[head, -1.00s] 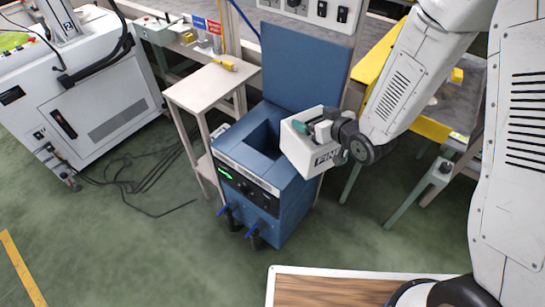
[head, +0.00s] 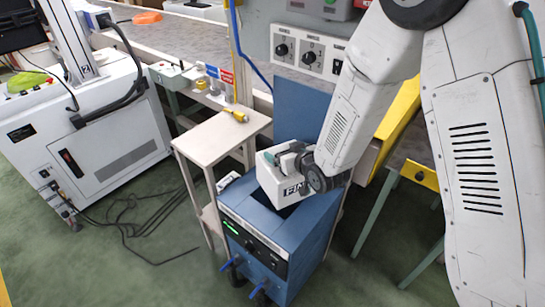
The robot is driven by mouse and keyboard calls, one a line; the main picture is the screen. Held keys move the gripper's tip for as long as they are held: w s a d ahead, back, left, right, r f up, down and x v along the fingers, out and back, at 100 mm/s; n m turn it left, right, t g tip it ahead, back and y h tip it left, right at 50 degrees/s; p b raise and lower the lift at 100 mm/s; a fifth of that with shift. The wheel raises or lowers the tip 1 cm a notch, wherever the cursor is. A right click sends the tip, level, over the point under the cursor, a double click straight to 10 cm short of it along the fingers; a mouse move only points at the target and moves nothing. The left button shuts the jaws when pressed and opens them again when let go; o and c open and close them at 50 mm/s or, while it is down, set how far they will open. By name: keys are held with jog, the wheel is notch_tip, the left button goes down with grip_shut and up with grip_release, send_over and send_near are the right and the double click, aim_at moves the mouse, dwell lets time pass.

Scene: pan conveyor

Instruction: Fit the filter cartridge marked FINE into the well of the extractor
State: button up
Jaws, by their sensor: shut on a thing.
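The filter cartridge (head: 279,184) is a white box with FINE in dark letters on its front. My gripper (head: 297,160) is shut on the top of the cartridge, at a teal-green part. The extractor (head: 278,238) is a blue cabinet with its tall lid (head: 300,112) standing open behind. The cartridge is over the extractor's well, slightly tilted. It hides most of the opening; a dark strip (head: 287,211) of the well shows in front of its lower edge. I cannot tell whether its bottom is inside the well.
A small beige table (head: 222,135) with a yellow-handled tool (head: 236,115) stands left of the extractor. A white machine cabinet (head: 100,135) with cables on the floor is further left. A knob panel (head: 308,52) is behind the lid. Green floor (head: 160,280) is open at front left.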

jog(key=shift+w+a, duration=0.25)
jog(key=shift+a, duration=0.15)
jog(key=shift+w+a+f, duration=0.15)
jog(key=shift+a+f, duration=0.1)
jog(key=shift+f, duration=0.65)
jog(key=shift+w+a+f, duration=0.1)
jog(key=shift+a+f, duration=0.15)
jog(key=shift+f, duration=0.95)
jog(key=o, duration=1.7)
jog(key=shift+o, duration=0.2)
